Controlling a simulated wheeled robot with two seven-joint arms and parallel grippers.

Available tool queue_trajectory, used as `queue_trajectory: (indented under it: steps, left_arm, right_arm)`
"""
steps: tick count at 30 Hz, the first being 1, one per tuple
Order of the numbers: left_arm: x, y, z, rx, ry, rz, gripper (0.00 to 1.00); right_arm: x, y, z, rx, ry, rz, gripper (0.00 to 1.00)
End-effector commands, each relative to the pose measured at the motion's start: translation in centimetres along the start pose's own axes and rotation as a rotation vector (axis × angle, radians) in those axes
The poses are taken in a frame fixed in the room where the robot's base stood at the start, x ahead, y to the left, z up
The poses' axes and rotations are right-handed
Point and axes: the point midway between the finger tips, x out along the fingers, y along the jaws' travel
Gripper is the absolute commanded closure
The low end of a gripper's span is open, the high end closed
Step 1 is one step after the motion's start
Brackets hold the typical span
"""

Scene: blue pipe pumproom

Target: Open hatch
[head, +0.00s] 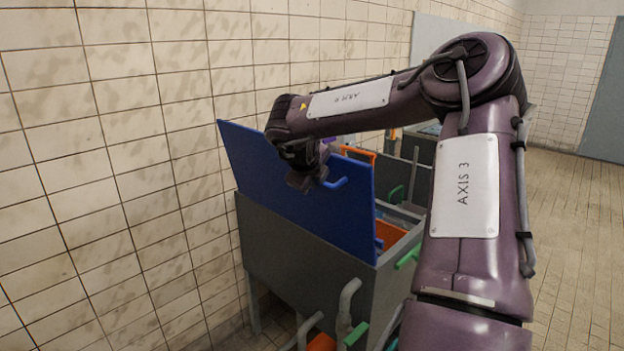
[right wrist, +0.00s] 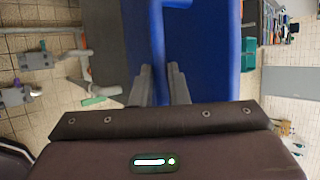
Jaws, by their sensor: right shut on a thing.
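The hatch is a blue lid (head: 260,175) on a grey box (head: 300,240) against the tiled wall. The lid is raised and stands steeply tilted over the box. A blue handle (head: 336,184) sticks out from the lid beside my right gripper (head: 314,181). The right gripper is shut on this handle. In the right wrist view, the two grey fingers (right wrist: 160,72) close together around the blue bar (right wrist: 157,40), with the blue lid (right wrist: 205,50) behind. My right arm hides part of the lid and of the space beyond it. My left gripper is not in view.
Grey pipes (head: 347,305) with a green handle (head: 356,333) stand in front of the box. More bins with orange and green parts (head: 408,256) lie to the box's right, partly behind my arm. The tiled floor (head: 575,230) at the right is clear.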

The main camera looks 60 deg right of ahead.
Motion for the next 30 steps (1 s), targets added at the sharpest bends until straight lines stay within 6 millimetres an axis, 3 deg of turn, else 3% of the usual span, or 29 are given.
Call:
queue_trajectory:
  steps: [2, 3, 8, 19, 30]
  left_arm:
    - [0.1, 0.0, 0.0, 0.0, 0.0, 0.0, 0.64]
    - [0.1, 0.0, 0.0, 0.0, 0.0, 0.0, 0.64]
    - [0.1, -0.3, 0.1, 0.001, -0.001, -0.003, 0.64]
    - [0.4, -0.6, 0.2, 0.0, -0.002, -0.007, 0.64]
    - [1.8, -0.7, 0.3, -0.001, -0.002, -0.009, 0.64]
  right_arm:
    - [0.6, 1.1, -0.8, -0.009, 0.02, 0.023, 1.0]
    - [0.6, 1.1, -0.8, -0.009, 0.02, 0.023, 0.83]
    - [0.5, 1.0, -0.6, -0.008, 0.015, 0.021, 0.64]
    - [-0.6, 0.6, -0.2, -0.005, 0.005, 0.013, 0.64]
    - [-6.3, 0.7, -0.3, -0.006, 0.008, 0.016, 0.64]
